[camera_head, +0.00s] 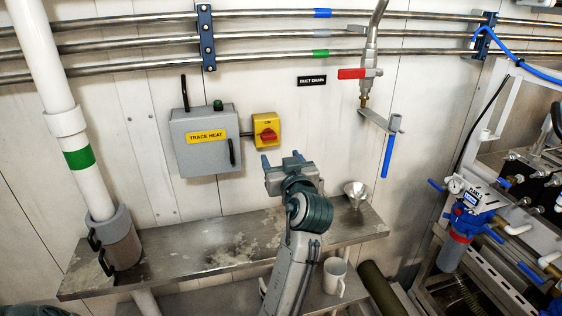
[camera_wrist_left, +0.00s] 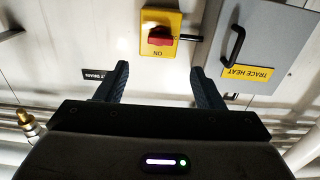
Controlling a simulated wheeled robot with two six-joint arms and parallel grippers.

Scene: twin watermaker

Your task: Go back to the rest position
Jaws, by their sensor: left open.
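My left gripper (camera_head: 282,157) is raised in front of the wall, above the metal shelf, below and right of the yellow switch box. Its two fingers are apart with nothing between them. In the left wrist view, which is upside down, the open fingers (camera_wrist_left: 159,75) point at the wall. The yellow switch box (camera_head: 266,131) with a red knob (camera_head: 268,135) shows beyond the fingertips in the wrist view (camera_wrist_left: 160,27), apart from them. The grey trace heat box (camera_head: 206,140) is left of it, with a black handle. My right gripper is not in view.
The metal shelf (camera_head: 190,254) holds a metal funnel (camera_head: 356,190). A white mug (camera_head: 335,277) stands lower, right of my forearm. A valve with a red handle (camera_head: 352,74) hangs from pipes above. A white pipe (camera_head: 88,180) stands left; blue-handled equipment (camera_head: 470,206) is at right.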

